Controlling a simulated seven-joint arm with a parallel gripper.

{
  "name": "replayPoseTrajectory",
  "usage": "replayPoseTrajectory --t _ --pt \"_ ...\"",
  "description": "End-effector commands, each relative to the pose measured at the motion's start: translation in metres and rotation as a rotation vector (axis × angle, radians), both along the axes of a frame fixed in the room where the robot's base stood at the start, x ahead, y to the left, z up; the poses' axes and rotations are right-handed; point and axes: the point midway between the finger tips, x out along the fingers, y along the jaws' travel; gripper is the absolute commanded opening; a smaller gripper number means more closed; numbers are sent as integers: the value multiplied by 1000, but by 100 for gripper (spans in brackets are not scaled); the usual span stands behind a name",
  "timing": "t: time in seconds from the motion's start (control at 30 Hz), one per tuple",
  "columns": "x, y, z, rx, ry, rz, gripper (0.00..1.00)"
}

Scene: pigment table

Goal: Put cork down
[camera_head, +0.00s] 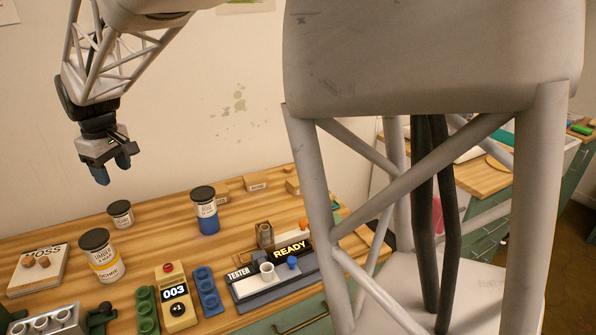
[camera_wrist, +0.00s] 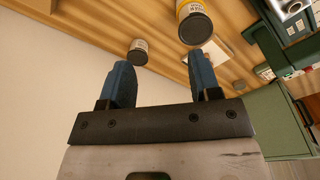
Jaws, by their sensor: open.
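My gripper (camera_head: 112,169) hangs high above the left part of the table, its blue fingers apart. In the wrist view my gripper (camera_wrist: 161,68) is open with nothing between the fingers. I cannot tell whether either one is the task's cork. The wrist view shows part of a white block (camera_wrist: 214,50) beyond the fingers.
Dark-lidded jars stand behind: ochre (camera_head: 103,262), blue (camera_head: 205,214) and a small one (camera_head: 121,215). In front are a green strip (camera_head: 146,311), the 003 device (camera_head: 175,300), a blue strip (camera_head: 208,292) and the READY tester (camera_head: 275,285). Bare wood lies between the jars.

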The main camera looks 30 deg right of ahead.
Motion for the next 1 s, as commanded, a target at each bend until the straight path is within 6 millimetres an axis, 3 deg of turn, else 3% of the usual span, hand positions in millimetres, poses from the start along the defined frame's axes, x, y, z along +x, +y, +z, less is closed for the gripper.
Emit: replayPoseTrajectory --t 0.1,0.4,1.0 --pt "-27 -32 14 9 -17 -62 57" --pt "-93 -100 23 25 -37 -216 57" --pt "-240 -204 6 58 -82 -526 57"
